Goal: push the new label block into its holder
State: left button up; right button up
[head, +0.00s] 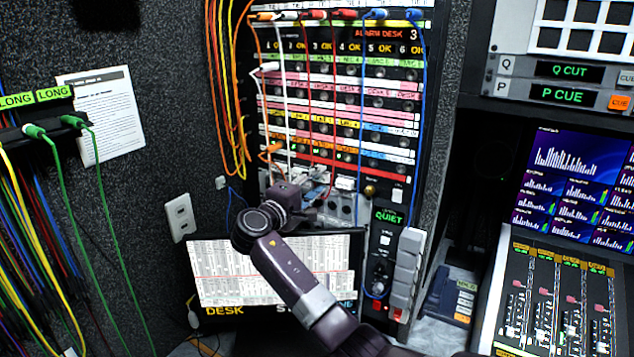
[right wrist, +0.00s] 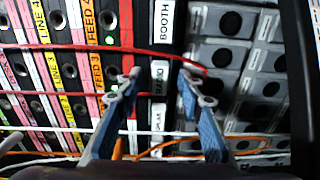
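My right gripper (head: 312,192) is at the lower part of the patch rack (head: 433,100), with its fingertips hard to make out in the head view. In the right wrist view my right gripper (right wrist: 158,82) has its two blue-grey fingers apart. A white label block reading RADIO (right wrist: 159,76) shows between the fingertips, in a dark strip. Another white label, BOOTH (right wrist: 166,22), is in line above it, and a third white label is below. I cannot tell which one is the new block, or whether one stands proud. My left gripper is not in view.
Red, white and orange patch cords cross in front of the labels near my fingers. Blue and white cords (head: 413,130) hang over the rack. A QUIET panel (head: 388,217) is just right, and a fader desk (head: 560,300) is farther right.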

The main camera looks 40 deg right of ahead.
jog(key=v, duration=1.2)
